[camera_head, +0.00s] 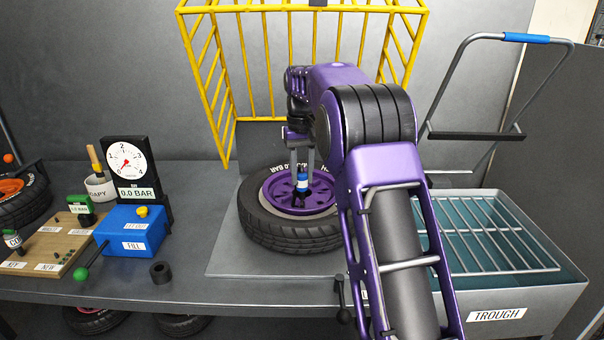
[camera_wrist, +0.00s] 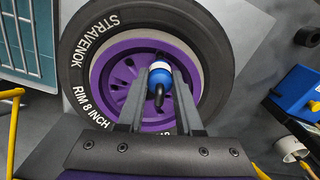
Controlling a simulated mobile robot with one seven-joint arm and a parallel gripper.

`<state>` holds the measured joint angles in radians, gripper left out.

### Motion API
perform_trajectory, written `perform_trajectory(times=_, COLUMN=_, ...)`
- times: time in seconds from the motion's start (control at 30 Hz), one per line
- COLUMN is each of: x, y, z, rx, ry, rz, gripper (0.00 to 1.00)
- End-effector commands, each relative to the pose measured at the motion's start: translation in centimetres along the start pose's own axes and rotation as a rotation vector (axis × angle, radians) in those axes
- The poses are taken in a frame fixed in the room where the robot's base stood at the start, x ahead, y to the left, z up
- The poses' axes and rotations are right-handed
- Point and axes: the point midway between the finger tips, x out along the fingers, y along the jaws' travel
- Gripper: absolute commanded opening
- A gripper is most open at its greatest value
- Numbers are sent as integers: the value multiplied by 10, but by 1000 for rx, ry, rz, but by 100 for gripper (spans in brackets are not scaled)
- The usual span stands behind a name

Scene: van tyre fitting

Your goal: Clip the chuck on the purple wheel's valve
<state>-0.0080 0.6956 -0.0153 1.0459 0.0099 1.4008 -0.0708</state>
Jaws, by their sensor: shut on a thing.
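The purple wheel lies flat, its black tyre (camera_head: 290,234) around a purple rim (camera_head: 322,190). My gripper (camera_head: 301,172) points down over the rim. Its two fingers (camera_wrist: 160,88) are shut on the chuck (camera_wrist: 160,74), which has a blue and white body and a black end. In the head view the chuck (camera_head: 303,181) shows low between the fingers, over the rim. I cannot make out the valve, nor tell whether the chuck touches it.
A trough (camera_head: 490,292) with a rack is at right. A black ring (camera_head: 160,272) lies near the front edge.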

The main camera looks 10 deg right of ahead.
Motion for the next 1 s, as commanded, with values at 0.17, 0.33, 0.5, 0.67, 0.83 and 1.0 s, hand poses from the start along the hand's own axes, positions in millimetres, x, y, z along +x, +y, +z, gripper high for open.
perform_trajectory(times=0.17, x=1, y=0, z=0, rx=0, ry=0, rz=0, gripper=0)
perform_trajectory(times=0.33, x=5, y=0, z=0, rx=0, ry=-1, rz=0, gripper=0)
perform_trajectory(times=0.5, x=10, y=0, z=0, rx=0, ry=-1, rz=0, gripper=0)
perform_trajectory(times=0.67, x=14, y=0, z=0, rx=0, ry=0, rz=0, gripper=0)
perform_trajectory(times=0.83, x=14, y=0, z=0, rx=0, ry=0, rz=0, gripper=60)
perform_trajectory(times=1.0, x=13, y=0, z=0, rx=0, ry=0, rz=0, gripper=69)
